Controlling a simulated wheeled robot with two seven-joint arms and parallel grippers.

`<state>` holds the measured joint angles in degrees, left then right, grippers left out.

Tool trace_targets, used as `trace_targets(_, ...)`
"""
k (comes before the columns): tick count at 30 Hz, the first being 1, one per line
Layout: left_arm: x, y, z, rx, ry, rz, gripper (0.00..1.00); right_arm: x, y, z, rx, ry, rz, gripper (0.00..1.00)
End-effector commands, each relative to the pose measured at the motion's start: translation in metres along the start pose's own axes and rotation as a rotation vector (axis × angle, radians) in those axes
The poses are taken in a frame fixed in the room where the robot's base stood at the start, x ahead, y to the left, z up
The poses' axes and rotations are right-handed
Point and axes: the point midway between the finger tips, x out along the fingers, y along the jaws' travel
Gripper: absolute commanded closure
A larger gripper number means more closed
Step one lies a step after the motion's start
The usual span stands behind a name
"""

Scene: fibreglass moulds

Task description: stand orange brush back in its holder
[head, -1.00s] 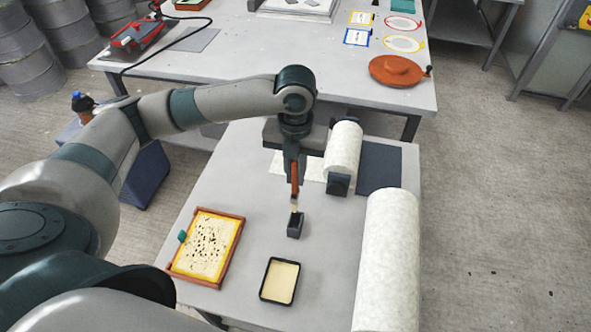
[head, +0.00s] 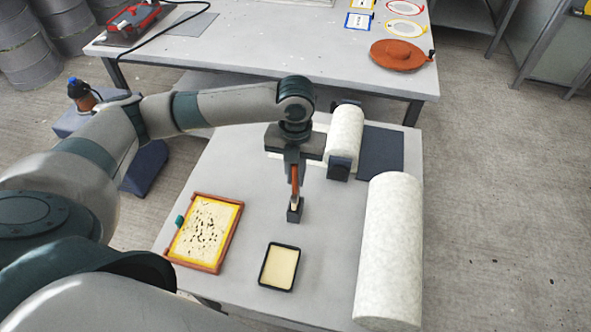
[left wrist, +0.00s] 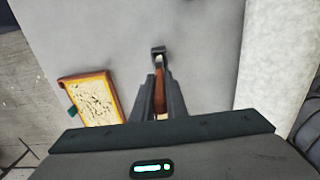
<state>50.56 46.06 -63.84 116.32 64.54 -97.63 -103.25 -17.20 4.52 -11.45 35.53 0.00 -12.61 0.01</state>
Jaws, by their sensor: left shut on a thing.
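My left gripper (head: 294,180) is shut on the orange brush (head: 295,188) and holds it upright, handle up. The small dark holder (head: 295,215) stands on the near table, directly below the brush. The brush's lower end is at the holder's mouth and seems to be partly inside; how deep I cannot tell. In the left wrist view the orange brush (left wrist: 159,77) shows between the fingers, with the dark holder (left wrist: 158,50) at its far end. My right gripper is not in view.
On the near table (head: 235,165) are a yellow-framed panel (head: 237,232) at left, a black-rimmed tray (head: 279,267) in front, a large white roll (head: 389,250) at right, and a smaller roll (head: 344,137) behind the gripper. A long table (head: 300,55) stands beyond.

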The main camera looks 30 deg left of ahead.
Motion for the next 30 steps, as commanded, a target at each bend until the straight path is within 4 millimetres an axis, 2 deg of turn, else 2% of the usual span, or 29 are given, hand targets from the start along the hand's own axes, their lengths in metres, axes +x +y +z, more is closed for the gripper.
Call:
trace_targets(6,0.018,0.000,0.000,-0.001,0.001,0.000,1.00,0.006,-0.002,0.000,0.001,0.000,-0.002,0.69)
trace_targets(15,0.033,0.000,0.000,0.000,0.000,0.000,1.00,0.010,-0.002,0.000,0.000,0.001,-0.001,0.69)
trace_targets(30,0.037,0.000,0.000,0.000,0.000,0.000,1.00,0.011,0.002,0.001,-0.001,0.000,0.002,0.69)
